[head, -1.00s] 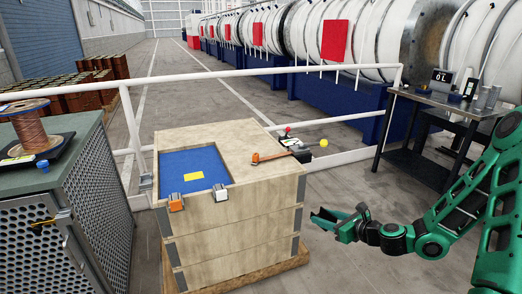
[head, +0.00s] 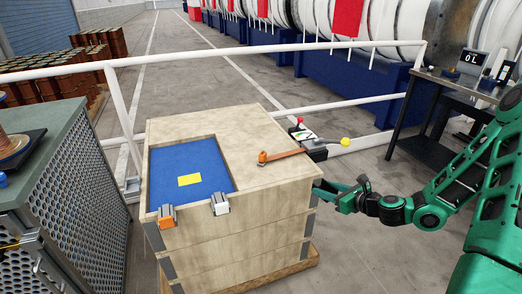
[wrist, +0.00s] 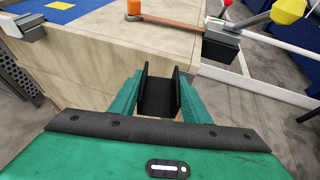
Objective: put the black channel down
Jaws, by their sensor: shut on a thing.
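My gripper (wrist: 159,98) is shut on the black channel (wrist: 157,96). The channel is a dark U-shaped piece held between the two green fingers, its open side facing the camera. In the head view my gripper (head: 330,190) is beside the right side of the wooden crate (head: 235,250), below its top edge. The channel is hard to make out there. In the wrist view the crate's side (wrist: 90,70) lies behind the channel; I cannot tell whether they touch.
A white rail runs behind; a table (head: 430,85) stands right.

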